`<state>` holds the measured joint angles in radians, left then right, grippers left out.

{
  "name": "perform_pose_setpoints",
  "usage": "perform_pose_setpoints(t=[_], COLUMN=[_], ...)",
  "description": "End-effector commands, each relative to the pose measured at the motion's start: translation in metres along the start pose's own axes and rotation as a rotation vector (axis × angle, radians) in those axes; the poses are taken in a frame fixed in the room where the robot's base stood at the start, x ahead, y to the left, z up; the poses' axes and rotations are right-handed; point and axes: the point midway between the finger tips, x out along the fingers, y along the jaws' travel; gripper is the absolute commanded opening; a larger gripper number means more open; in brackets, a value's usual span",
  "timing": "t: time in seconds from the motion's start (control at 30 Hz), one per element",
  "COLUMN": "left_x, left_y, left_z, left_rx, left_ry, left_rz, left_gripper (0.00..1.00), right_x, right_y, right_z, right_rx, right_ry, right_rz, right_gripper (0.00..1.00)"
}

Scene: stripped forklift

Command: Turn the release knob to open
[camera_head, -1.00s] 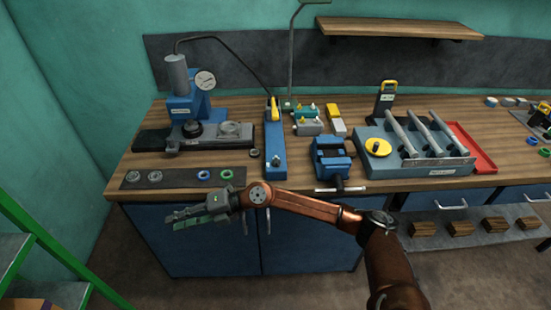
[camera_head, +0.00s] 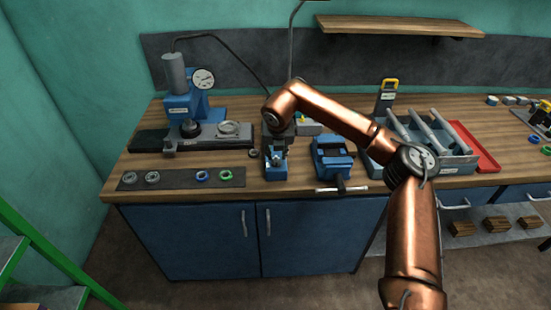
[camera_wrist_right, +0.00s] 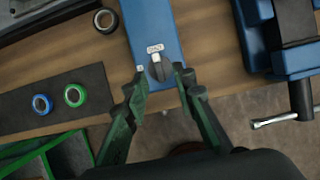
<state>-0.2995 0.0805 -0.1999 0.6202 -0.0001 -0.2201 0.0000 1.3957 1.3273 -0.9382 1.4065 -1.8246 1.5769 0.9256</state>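The release knob (camera_wrist_right: 160,68) is a small dark round knob with a pale label beside it, on the end of the blue hand pump (camera_wrist_right: 150,22). In the head view the pump (camera_head: 276,172) stands on the bench front, its rear part hidden by my right arm. My right gripper (camera_wrist_right: 160,77) is open. Its fingertips lie on either side of the knob in the wrist view, the right one very close to it; I cannot tell whether they touch. In the head view the right gripper (camera_head: 279,148) points down over the pump's near end. My left gripper is not in view.
A blue vise (camera_head: 332,158) stands just right of the pump, its handle reaching past the bench edge. A dark mat (camera_head: 180,179) with several rings lies to the left. A blue press (camera_head: 185,105) stands behind it. A blue tool rack (camera_head: 455,163) is further right.

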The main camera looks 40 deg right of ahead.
Motion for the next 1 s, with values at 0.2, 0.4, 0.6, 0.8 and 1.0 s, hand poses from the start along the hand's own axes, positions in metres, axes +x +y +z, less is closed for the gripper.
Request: perform_pose_setpoints(t=[0.2, 0.4, 0.6, 0.8, 1.0], left_x=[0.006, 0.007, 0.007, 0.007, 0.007], left_y=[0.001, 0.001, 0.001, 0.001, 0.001], left_z=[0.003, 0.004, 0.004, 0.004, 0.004], left_rx=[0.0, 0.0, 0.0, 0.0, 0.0], left_ry=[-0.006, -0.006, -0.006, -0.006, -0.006], left_rz=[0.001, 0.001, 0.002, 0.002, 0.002], left_gripper=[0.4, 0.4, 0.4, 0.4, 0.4], right_x=[0.026, 0.031, 0.03, 0.03, 0.03], right_y=[0.001, 0.001, 0.001, 0.001, 0.002], right_z=[0.0, 0.0, 0.0, 0.0, 0.0], right_rx=[0.0, -0.001, -0.001, -0.002, -0.002], right_ry=[0.001, 0.0, 0.0, 0.0, 0.0], right_rz=[0.002, 0.003, 0.004, 0.004, 0.004], right_gripper=[0.25, 0.25, 0.22, 0.08, 0.0])
